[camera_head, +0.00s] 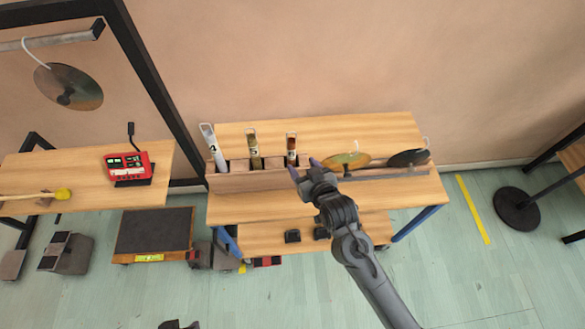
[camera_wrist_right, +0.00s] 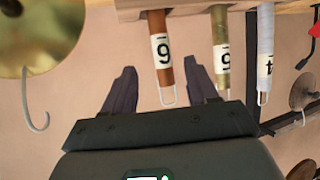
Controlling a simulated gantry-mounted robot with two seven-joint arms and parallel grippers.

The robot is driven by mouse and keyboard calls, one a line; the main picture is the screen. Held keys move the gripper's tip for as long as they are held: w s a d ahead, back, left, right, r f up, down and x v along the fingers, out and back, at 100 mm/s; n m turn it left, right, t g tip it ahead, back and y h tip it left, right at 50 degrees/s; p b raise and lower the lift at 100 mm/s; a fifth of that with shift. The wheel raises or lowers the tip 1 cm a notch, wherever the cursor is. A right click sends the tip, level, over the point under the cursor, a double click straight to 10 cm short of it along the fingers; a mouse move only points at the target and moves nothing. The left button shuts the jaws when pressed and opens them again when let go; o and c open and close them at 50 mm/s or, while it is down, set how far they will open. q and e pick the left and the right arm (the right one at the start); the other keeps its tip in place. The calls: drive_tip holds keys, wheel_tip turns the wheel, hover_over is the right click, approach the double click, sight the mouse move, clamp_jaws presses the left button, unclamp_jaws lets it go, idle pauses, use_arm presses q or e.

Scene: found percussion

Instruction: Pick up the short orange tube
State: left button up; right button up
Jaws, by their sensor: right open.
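The short orange tube (camera_head: 291,142) stands in the wooden rack (camera_head: 232,181), the rightmost of three tubes, with a white number label and a wire loop at its top. In the right wrist view the orange tube (camera_wrist_right: 156,28) appears upside down. My right gripper (camera_head: 302,167) is open and empty, close to the tube on its right side in the head view. In the wrist view the tube's loop end shows between the two spread fingers (camera_wrist_right: 160,75); I see no contact. The tube's lower end is hidden by the rack.
An olive tube (camera_head: 254,146) and a longer white tube (camera_head: 214,150) stand left of the orange one. A brass cymbal (camera_head: 346,161) and a dark disc (camera_head: 408,158) are to the right. The tabletop (camera_head: 370,127) behind the rack is clear.

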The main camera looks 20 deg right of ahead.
sight(293, 156)
drive_tip(key=b+x, duration=0.1)
drive_tip(key=x, duration=0.4)
drive_tip(key=shift+f+b+x, duration=0.15)
drive_tip(key=shift+b+x, duration=0.3)
drive_tip(key=shift+x, duration=0.85)
drive_tip(key=shift+f+b+x, duration=0.15)
drive_tip(key=shift+b+x, duration=0.25)
drive_tip(key=shift+x, duration=0.95)
drive_tip(key=shift+w+f, duration=0.2)
drive_tip(key=shift+w, duration=0.25)
use_arm(q)
wheel_tip(293, 156, down, 3)
drive_tip(key=shift+w+f, duration=0.1)
drive_tip(key=shift+f, duration=0.1)
use_arm(e)
drive_tip(key=shift+a, duration=0.1)
clamp_jaws()
